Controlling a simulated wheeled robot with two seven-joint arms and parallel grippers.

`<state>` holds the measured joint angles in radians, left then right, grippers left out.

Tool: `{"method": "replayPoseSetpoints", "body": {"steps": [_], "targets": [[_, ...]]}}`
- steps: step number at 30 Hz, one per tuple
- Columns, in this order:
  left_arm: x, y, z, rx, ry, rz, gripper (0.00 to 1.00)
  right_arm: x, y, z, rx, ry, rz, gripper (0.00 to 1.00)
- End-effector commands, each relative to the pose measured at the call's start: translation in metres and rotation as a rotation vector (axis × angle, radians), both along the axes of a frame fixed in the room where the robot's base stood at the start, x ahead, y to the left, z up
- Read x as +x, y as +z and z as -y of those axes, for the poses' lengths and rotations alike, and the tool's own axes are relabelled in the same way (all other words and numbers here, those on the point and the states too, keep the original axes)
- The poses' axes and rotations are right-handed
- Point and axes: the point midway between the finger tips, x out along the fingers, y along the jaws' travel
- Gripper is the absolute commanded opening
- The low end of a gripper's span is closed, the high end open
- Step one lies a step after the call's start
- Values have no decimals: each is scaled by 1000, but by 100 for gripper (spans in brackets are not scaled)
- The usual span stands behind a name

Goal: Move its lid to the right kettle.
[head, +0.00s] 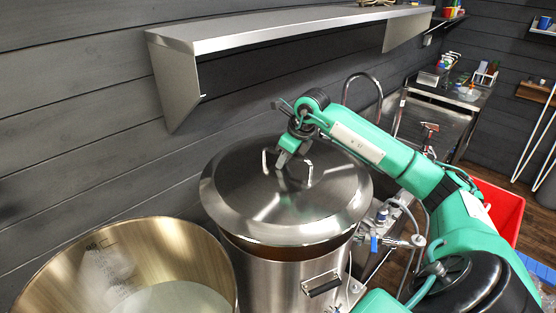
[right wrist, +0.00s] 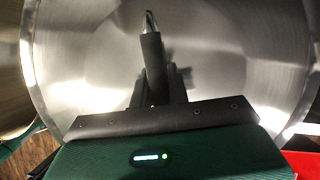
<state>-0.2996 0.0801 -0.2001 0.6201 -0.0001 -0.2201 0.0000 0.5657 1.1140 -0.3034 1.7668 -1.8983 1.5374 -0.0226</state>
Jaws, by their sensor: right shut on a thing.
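The round steel lid (head: 250,205) is over the right kettle (head: 270,275), covering most of its mouth. A brownish band shows below the lid's near edge; I cannot tell for certain whether the lid touches the kettle's rim. My right gripper (head: 286,157) reaches down from above and is shut on the lid's handle (head: 308,172). In the right wrist view the lid (right wrist: 85,70) fills the background behind my right gripper (right wrist: 151,38); the gripped part of the handle is mostly hidden. My left gripper is not in view.
An open kettle (head: 215,252) with pale contents stands at the lower left. A steel wall shelf (head: 290,28) hangs above and behind the lid. Valves and hoses (head: 385,225) are right of the right kettle. A red bin (head: 503,205) stands farther right.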

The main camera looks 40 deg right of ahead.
Motion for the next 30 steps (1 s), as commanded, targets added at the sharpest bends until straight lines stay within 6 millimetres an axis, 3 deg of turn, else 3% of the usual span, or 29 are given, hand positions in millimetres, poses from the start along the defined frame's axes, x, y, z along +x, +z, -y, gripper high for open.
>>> {"method": "replayPoseSetpoints", "body": {"steps": [11, 30], "targets": [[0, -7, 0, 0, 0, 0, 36, 0, -11, 4, 0, -9, 5, 0], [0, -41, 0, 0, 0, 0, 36, 1, -72, 4, -2, -8, 7, 0]]}}
